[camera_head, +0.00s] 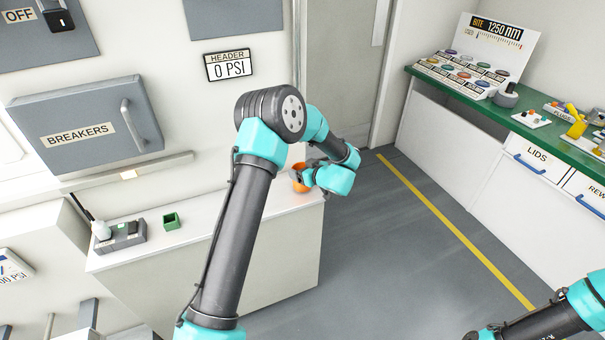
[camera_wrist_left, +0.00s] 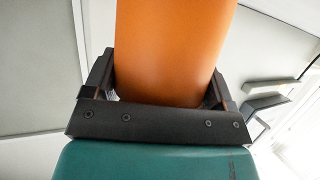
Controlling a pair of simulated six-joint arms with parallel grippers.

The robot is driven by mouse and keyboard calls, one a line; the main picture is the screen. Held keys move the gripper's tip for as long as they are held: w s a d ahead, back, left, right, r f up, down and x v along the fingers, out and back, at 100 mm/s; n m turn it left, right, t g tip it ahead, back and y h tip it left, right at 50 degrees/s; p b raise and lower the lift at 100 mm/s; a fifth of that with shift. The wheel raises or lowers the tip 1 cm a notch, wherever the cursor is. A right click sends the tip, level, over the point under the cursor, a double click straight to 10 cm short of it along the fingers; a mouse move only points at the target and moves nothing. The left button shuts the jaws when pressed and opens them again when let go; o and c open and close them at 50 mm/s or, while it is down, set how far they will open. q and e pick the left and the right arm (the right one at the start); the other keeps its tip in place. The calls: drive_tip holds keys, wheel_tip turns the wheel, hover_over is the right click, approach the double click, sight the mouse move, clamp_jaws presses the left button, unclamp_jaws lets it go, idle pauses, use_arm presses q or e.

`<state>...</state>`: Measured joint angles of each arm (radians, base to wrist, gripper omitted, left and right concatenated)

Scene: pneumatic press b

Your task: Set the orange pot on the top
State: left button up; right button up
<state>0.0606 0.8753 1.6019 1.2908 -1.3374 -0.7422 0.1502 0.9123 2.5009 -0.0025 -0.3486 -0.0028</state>
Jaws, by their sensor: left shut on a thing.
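The orange pot (camera_head: 299,181) is at the right end of the white cabinet's top (camera_head: 215,218) in the head view, partly hidden by my arm. My left gripper (camera_head: 304,178) is shut on the pot from its right side. In the left wrist view the pot's smooth orange side (camera_wrist_left: 170,45) fills the space between the two dark fingers (camera_wrist_left: 165,95). I cannot tell whether the pot's base touches the top. Part of my right arm shows at the bottom right, but its gripper is not seen.
A small green box (camera_head: 171,221) and a grey device (camera_head: 120,236) stand on the left of the white top. The breakers box (camera_head: 85,125) projects from the wall. A green counter (camera_head: 520,125) with colored items stands right. Grey floor (camera_head: 400,260) lies between.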

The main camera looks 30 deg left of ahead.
use_arm(q)
drive_tip(key=shift+w+a, duration=0.5)
drive_tip(key=shift+w, duration=0.3)
drive_tip(key=shift+w+a, duration=0.45)
drive_tip(key=shift+w, duration=0.3)
drive_tip(key=shift+w+a, duration=0.5)
drive_tip(key=shift+w, duration=0.3)
drive_tip(key=shift+f, duration=0.4)
drive_tip(key=o, duration=0.9)
drive_tip(key=shift+c, duration=0.2)
drive_tip(key=v, duration=1.7)
drive_tip(key=shift+d, duration=0.1)
